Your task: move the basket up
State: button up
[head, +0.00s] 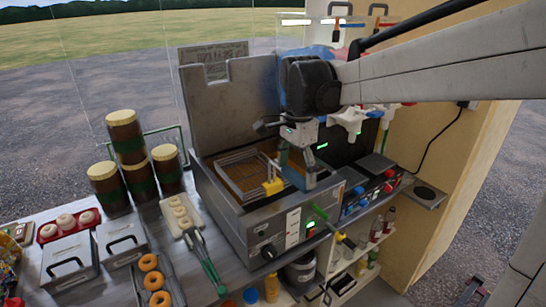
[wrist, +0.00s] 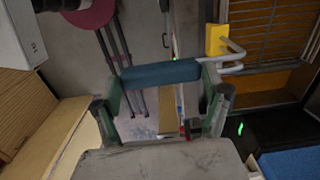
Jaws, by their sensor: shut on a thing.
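The wire basket (head: 240,157) sits in the fryer's well of brown oil, and its rim shows above the oil. A yellow piece (head: 272,187) is on its handle side, and it also shows in the wrist view (wrist: 217,38). My gripper (head: 297,167) is over the front right of the fryer (head: 262,232). In the wrist view my gripper (wrist: 162,78) is shut on the basket's blue handle grip, which spans between the two fingers. Metal rods join the grip to the basket at the right of that view. The fingers partly hide the handle in the head view.
Brown jars (head: 125,140) are stacked left of the fryer. Tongs (head: 207,262) and a tray of doughnuts (head: 182,213) lie beside it. A tall grey panel (head: 228,100) stands behind. Another appliance (head: 375,180) and shelves are at the right.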

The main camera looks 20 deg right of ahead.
jog(key=shift+f, duration=0.15)
dwell(0.5)
jog(key=shift+f+b, duration=1.15)
jog(key=shift+f, duration=0.25)
jog(key=o, duration=1.9)
notch_tip(320, 180, up, 12)
jog(key=shift+r, duration=0.1)
jog(key=s+f+n+t+b, duration=0.2)
jog(key=s+f+n, duration=0.2)
jog(key=s+f, duration=0.2)
jog(key=s+a+f+n+t+b, duration=0.1)
jog(key=s+f+n+t+b, duration=0.1)
jog(key=s+f+n, duration=0.3)
jog(key=s+f+n+t+b, duration=0.2)
jog(key=s+f+n, duration=0.3)
jog(key=s+f, duration=0.3)
jog(key=shift+s+a+f+t, duration=0.25)
jog(key=shift+a+f+t, duration=0.1)
jog(key=shift+f+t, duration=0.35)
